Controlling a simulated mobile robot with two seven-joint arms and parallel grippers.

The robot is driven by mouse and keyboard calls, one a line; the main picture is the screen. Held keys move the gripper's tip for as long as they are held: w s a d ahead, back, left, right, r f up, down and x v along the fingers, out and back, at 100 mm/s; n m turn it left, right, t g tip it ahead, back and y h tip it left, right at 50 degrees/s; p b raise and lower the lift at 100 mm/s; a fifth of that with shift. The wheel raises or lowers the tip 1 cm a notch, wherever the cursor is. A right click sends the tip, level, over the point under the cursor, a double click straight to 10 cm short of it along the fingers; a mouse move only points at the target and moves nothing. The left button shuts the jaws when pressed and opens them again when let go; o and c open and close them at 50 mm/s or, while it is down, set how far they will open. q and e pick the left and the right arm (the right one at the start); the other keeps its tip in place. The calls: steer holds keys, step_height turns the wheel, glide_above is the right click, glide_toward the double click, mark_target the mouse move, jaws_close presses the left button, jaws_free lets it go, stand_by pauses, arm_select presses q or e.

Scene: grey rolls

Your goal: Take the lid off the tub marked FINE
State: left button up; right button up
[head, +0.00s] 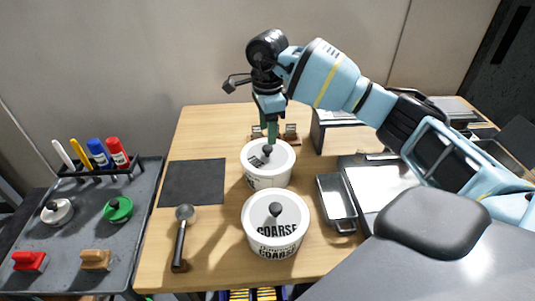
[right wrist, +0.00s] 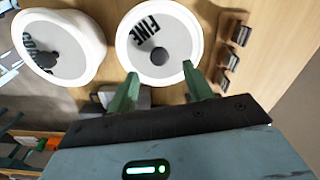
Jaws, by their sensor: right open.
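The tub marked FINE (head: 268,178) stands on the wooden table, white and round, with its lid on. The white lid (head: 282,152) has a dark round knob (head: 267,149) in its middle and the word FINE, which reads in the right wrist view on the lid (right wrist: 180,32). My right gripper (head: 268,134) is at the lid's far side, pointing down, open and empty. In the right wrist view its two green fingertips (right wrist: 160,72) stand apart, with the knob (right wrist: 159,56) just ahead between their lines. I cannot tell the height gap. My left gripper is not in view.
A tub marked COARSE (head: 275,240), lidded, stands in front of the FINE tub. A dark mat (head: 193,182) and a scoop (head: 181,238) lie left; a metal tray (head: 337,203) lies right. Small dark-and-brown items (head: 291,133) sit behind. The mat is bare.

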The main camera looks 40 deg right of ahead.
mark_target(267, 147)
steer(key=shift+f, duration=2.55)
steer(key=shift+c, duration=0.2)
steer(key=c, duration=1)
step_height(267, 147, up, 10)
